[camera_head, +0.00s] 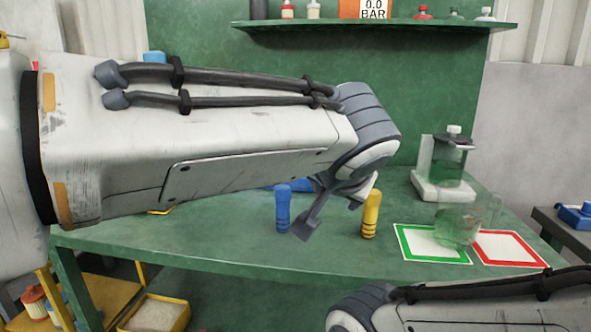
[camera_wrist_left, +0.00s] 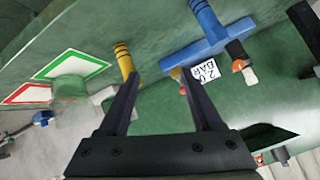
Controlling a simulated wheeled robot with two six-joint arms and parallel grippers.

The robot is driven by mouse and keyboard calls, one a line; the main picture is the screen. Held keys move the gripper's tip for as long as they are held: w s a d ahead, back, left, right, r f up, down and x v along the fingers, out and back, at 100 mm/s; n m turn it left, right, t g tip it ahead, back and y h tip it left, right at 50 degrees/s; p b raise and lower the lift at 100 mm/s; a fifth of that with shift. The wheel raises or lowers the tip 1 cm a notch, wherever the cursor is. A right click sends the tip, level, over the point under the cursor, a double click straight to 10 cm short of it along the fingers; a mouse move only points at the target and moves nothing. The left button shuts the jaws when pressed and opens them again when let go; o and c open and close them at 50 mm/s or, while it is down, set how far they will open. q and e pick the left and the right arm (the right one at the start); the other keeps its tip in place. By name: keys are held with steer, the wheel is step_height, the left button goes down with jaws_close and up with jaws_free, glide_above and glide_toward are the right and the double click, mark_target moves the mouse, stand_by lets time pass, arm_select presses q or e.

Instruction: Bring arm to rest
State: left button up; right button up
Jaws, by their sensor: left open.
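My left arm comes in from the left across the head view. Its gripper (camera_head: 329,218) hangs above the green bench (camera_head: 230,245), fingers spread and nothing between them. In the head view it is between a blue ribbed handle (camera_head: 283,207) and a yellow ribbed handle (camera_head: 370,214), both upright. In the left wrist view the two fingers (camera_wrist_left: 161,80) stand apart. The yellow handle (camera_wrist_left: 124,62) is beyond one finger and a blue T-shaped piece (camera_wrist_left: 205,40) beyond the other. My right arm shows only in part at the lower right; its gripper is out of view.
A green-framed card (camera_head: 432,244) and a red-framed card (camera_head: 512,248) lie at the bench's right, with a clear jug (camera_head: 458,225) by them. A white-based device (camera_head: 443,180) stands behind. A shelf (camera_head: 380,25) with a pressure sign (camera_head: 372,9) runs above.

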arm_select(q)
steer(key=s+a+f+m+g, duration=0.1)
steer(key=s+a+f+g, duration=0.45)
steer(key=s+f, duration=0.6)
steer(key=s+a+f+g, duration=0.5)
steer(key=s+a+f, duration=0.1)
steer(key=s+f, duration=0.6)
step_height(320, 180, down, 11)
steer(key=b, duration=1)
step_height(320, 180, up, 36)
steer(key=p, duration=3.6)
steer(key=shift+w+r, duration=0.2)
